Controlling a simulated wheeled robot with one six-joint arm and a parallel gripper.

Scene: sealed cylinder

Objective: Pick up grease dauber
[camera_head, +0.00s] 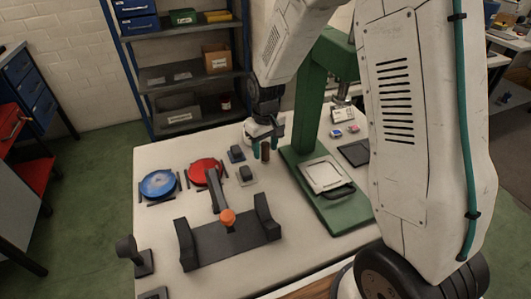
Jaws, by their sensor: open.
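A small brown upright cylinder (265,152), which may be the grease dauber, stands near the back of the white table. The cylinder shows between the fingertips in this view. I cannot tell whether the fingers touch it or how far they are from it in depth. Its lower end and the tabletop around it are small and hard to make out.
A green press (330,110) stands just right of my gripper. Small dark blocks (246,174) sit to its left. A blue disc (159,184) and a red disc (205,172) lie farther left.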

